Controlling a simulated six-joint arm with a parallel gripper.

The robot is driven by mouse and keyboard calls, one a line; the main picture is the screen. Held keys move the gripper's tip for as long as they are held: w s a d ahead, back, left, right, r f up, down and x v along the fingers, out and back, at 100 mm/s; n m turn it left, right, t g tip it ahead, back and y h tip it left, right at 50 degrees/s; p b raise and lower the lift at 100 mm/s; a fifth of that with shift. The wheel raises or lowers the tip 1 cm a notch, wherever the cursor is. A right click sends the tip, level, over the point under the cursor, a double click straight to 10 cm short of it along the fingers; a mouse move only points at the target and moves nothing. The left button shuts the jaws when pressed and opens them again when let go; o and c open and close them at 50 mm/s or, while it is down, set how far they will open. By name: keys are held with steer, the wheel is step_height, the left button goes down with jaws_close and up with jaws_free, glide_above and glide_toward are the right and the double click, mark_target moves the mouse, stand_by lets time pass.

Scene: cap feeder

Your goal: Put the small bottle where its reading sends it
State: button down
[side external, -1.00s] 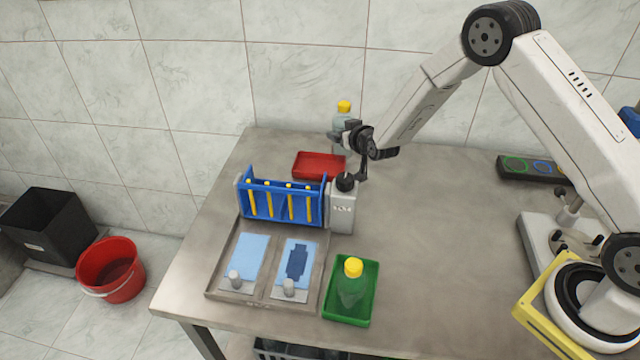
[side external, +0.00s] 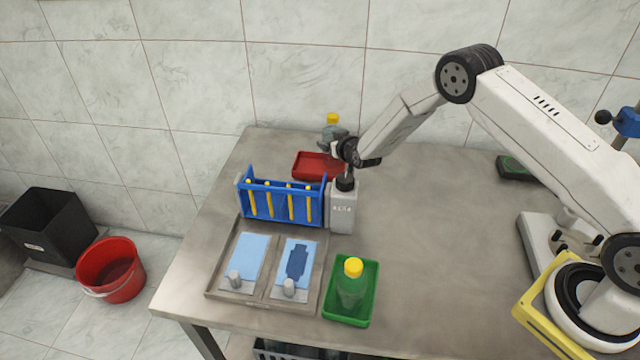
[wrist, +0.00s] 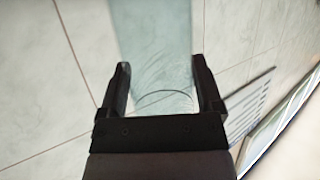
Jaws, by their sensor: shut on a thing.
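The small bottle, pale and translucent with a yellow cap (side external: 333,119), is upright in my gripper (side external: 338,150), at the back of the table near the red tray (side external: 308,168). In the wrist view the clear bottle body (wrist: 155,60) lies between the two dark fingers of my gripper (wrist: 160,88). Its base is hidden behind my gripper in the side view. A grey box (side external: 342,222) with a black top stands just in front of my gripper; the characters on its face are too small to read surely.
A blue rack (side external: 272,189) with yellow rods stands left of the grey box. In front are a metal tray (side external: 216,290) with two blue pads and a green tray (side external: 346,319) holding a green, yellow-capped bottle (side external: 352,288). A red bucket (side external: 111,270) and black bin (side external: 44,230) stand on the floor.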

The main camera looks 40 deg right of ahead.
steer(key=shift+f, duration=1.5)
steer(key=shift+f, duration=0.1)
jaws_free()
steer(key=shift+f, duration=0.1)
steer(key=shift+r, duration=0.2)
steer(key=shift+s, duration=0.1)
steer(key=shift+v, duration=1.95)
step_height(320, 180, up, 7)
steer(key=shift+s+r, duration=0.2)
steer(key=shift+s, duration=0.15)
steer(key=shift+a, duration=0.1)
